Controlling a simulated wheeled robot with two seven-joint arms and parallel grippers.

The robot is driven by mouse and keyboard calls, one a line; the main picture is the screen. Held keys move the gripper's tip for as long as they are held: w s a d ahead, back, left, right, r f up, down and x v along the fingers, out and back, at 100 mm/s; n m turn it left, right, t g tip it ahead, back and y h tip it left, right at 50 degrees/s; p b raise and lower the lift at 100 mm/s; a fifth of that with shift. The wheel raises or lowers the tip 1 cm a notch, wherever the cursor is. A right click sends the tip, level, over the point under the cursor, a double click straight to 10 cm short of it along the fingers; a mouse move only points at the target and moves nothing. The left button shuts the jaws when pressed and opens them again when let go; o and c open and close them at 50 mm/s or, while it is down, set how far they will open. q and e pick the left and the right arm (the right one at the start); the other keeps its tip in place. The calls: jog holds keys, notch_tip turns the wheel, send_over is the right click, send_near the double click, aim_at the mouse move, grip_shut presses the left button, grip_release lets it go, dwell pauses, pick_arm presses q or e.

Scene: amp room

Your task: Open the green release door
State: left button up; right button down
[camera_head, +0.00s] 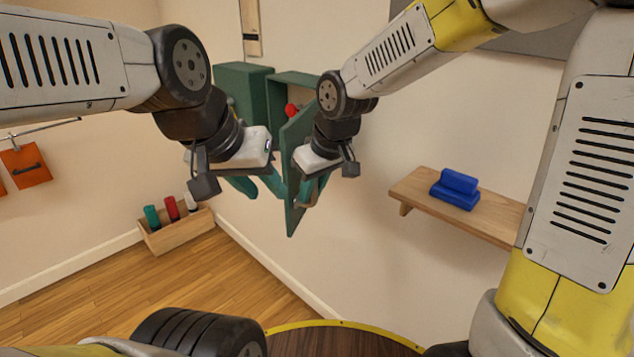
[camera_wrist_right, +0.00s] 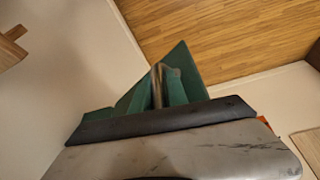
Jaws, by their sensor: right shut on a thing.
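The green release door (camera_head: 296,150) stands swung out from its green wall box (camera_head: 296,80), partly open. A red knob (camera_head: 291,110) shows inside the box. The door's tan handle (camera_head: 311,196) is low on its face. My right gripper (camera_head: 308,188) is shut on this handle. In the right wrist view the handle bar (camera_wrist_right: 157,84) stands by the green surfaces, and the gripper body hides its lower part.
A second green box (camera_head: 243,85) adjoins on the left. A wooden shelf (camera_head: 455,206) with a blue object (camera_head: 456,188) juts from the wall at right. A wooden bin (camera_head: 178,232) with coloured cylinders stands on the floor at left. Open floor lies below.

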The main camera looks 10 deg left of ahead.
jog(key=shift+s+f, duration=0.25)
jog(key=shift+s, duration=0.1)
jog(key=c, duration=1.4)
grip_release()
jog(key=shift+r, duration=0.1)
jog(key=shift+o, duration=0.2)
jog(key=shift+w, duration=0.1)
jog(key=shift+r, duration=0.15)
jog(key=v, duration=0.7)
jog(key=shift+r, duration=0.25)
jog(key=shift+d, duration=0.2)
jog(key=s+d+m+t, duration=0.1)
jog(key=s+d+m, duration=0.1)
jog(key=d, duration=0.4)
jog(key=s+d+r+m+t, duration=0.1)
jog(key=s+d+m, duration=0.2)
jog(key=s+d, duration=0.2)
jog(key=s+d+r+m+t+h, duration=0.1)
jog(key=s+d+m, duration=0.2)
jog(key=d, duration=0.6)
jog(key=shift+s, duration=0.65)
